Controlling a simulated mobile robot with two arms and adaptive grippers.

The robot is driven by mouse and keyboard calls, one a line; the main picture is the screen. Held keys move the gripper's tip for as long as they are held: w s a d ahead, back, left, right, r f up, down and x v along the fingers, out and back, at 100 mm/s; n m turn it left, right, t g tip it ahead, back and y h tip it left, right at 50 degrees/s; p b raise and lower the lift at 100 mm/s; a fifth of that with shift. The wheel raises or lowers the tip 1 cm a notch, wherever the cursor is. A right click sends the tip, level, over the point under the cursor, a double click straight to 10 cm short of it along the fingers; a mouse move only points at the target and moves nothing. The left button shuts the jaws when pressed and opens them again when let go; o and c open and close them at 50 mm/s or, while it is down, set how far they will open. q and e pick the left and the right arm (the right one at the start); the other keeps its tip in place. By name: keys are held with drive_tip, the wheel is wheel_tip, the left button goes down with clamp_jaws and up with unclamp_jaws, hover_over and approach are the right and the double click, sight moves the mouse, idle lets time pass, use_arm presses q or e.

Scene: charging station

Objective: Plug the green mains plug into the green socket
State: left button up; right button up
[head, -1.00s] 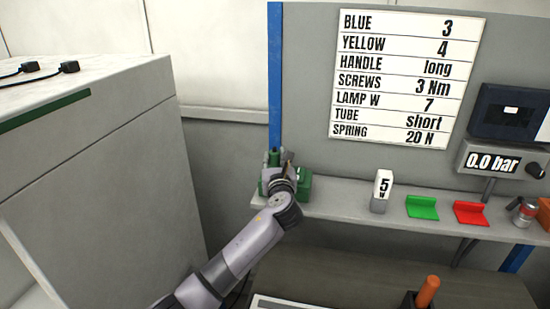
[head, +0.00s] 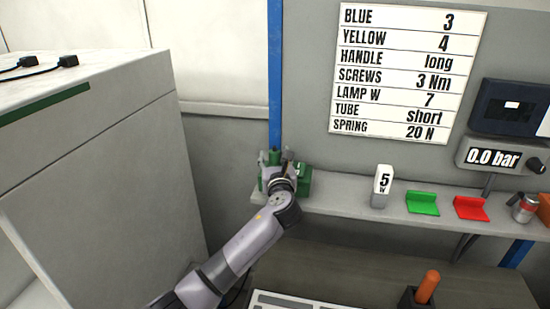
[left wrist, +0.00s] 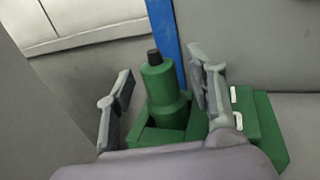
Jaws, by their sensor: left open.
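A green cylindrical body with a narrower top and black tip, apparently the green mains plug (left wrist: 163,88), stands upright in a green box-shaped holder (left wrist: 160,137) at the shelf's left end. My left gripper (left wrist: 160,64) is open, one finger on each side of the green body with visible gaps. In the head view my left gripper (head: 279,161) covers most of it. A green block with white marks (left wrist: 262,125) sits just right of the holder. I cannot tell whether it is the green socket. My right gripper is out of view.
A blue post (head: 275,75) rises behind the green parts. A grey cabinet (head: 130,170) with black plugs (head: 67,61) on top stands at left.

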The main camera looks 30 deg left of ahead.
use_arm(q)
drive_tip(key=v, duration=1.2)
idle(0.4)
